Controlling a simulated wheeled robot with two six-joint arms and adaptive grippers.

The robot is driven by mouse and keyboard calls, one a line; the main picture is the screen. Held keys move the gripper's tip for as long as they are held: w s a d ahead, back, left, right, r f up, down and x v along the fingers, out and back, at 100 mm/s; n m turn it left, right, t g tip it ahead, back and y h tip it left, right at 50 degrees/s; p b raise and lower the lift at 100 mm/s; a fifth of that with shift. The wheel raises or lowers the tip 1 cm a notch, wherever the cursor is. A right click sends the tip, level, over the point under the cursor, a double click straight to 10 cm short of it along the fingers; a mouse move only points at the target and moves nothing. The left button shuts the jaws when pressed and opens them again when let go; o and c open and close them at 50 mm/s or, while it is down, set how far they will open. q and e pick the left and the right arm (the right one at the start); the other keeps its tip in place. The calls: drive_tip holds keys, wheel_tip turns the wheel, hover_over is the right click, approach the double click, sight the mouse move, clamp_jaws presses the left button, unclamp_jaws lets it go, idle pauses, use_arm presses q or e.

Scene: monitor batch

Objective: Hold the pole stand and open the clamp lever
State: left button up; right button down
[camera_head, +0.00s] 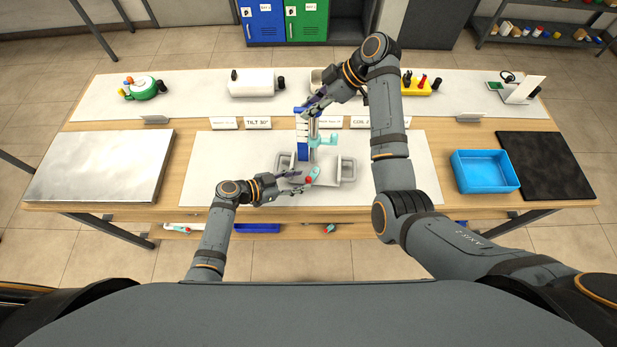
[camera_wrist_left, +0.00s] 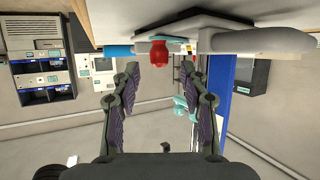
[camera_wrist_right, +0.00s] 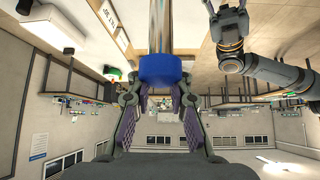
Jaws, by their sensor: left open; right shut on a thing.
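The pole stand has a grey base (camera_head: 347,171) with handle loops and an upright blue-and-white pole (camera_head: 302,140). A teal clamp piece (camera_head: 323,141) sits beside the pole. My right gripper (camera_head: 312,103) is shut on the blue collar (camera_wrist_right: 160,68) near the pole's top. A teal part (camera_head: 315,173) with a red knob (camera_wrist_left: 160,54) lies low at the base's front. My left gripper (camera_head: 296,181) is open beside this red knob; in the left wrist view the knob shows beyond and above the open fingers (camera_wrist_left: 158,75), apart from them. I cannot tell which part is the clamp lever.
A blue tray (camera_head: 485,153) and a black mat (camera_head: 548,166) are at right, a metal plate (camera_head: 98,165) at left. Label cards, a white container (camera_head: 252,83) and a yellow holder (camera_head: 422,89) stand behind. The white mat (camera_head: 215,170) is clear left of the stand.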

sight(307, 179)
use_arm(q)
drive_tip(key=x, duration=0.4)
drive_tip(key=shift+c, duration=0.4)
